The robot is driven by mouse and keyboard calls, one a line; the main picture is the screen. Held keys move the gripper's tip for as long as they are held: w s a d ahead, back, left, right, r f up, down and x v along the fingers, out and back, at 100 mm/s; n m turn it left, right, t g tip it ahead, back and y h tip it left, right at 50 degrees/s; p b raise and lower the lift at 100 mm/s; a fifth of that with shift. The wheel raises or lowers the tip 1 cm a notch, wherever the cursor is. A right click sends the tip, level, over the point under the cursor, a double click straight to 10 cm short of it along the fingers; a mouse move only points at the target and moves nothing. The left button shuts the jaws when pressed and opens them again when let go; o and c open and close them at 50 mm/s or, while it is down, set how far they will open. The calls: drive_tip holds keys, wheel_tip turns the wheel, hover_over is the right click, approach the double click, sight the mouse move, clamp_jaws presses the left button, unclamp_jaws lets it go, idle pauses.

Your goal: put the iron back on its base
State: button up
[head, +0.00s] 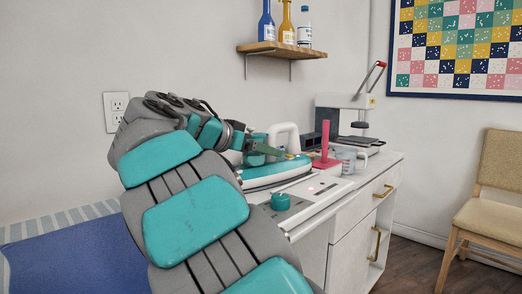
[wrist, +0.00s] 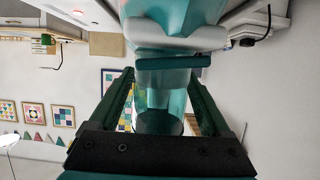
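The iron (head: 276,174) has a teal body and a white arched handle (head: 287,134). In the head view it lies roughly level at the rear of the white base unit (head: 322,187), which has small red lights; I cannot tell whether it touches the unit. My gripper (head: 268,149) is at the iron's rear, left of the handle. In the wrist view my gripper (wrist: 165,74) has its two dark green fingers on either side of a translucent teal part (wrist: 165,92) of the iron. The fingers are apart, but whether they press on it is unclear. My forearm hides part of the counter.
A teal knob-like piece (head: 281,201) sits at the front of the base unit. A bottle shelf (head: 282,49) hangs above.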

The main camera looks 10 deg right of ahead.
sight(239, 168)
drive_tip(key=shift+o, duration=0.8)
drive_tip(key=shift+f, duration=0.1)
drive_tip(key=shift+a, duration=0.1)
drive_tip(key=v, duration=0.7)
drive_tip(key=shift+a, duration=0.15)
drive_tip(key=shift+s+a, duration=0.1)
drive_tip(key=shift+s, duration=0.15)
